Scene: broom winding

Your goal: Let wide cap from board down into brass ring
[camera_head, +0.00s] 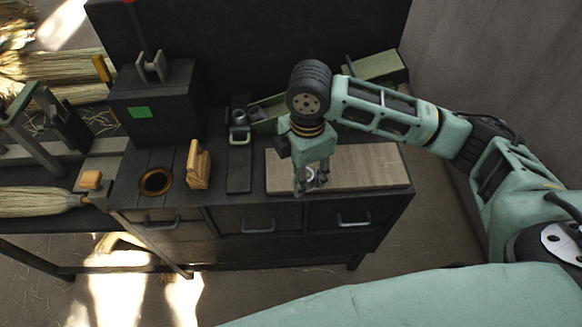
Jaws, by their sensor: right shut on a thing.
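The brass ring (155,182) lies at the left of the dark cabinet top, around a dark round opening. The pale wooden board (370,168) lies flat at the right of the same top. My right gripper (311,184) points down over the board's left end, shut on a small greyish thing, apparently the wide cap (322,178). The fingers hide most of the cap, and I cannot tell whether it touches the board. The ring is well to the left of this gripper. My left gripper is not in view.
An upright wooden block (197,165) stands between ring and board, beside a dark flat strip (239,172). A dark box (160,105) with a green patch stands behind the ring. A green tray (268,112) lies behind the board. A broom (40,202) lies at far left.

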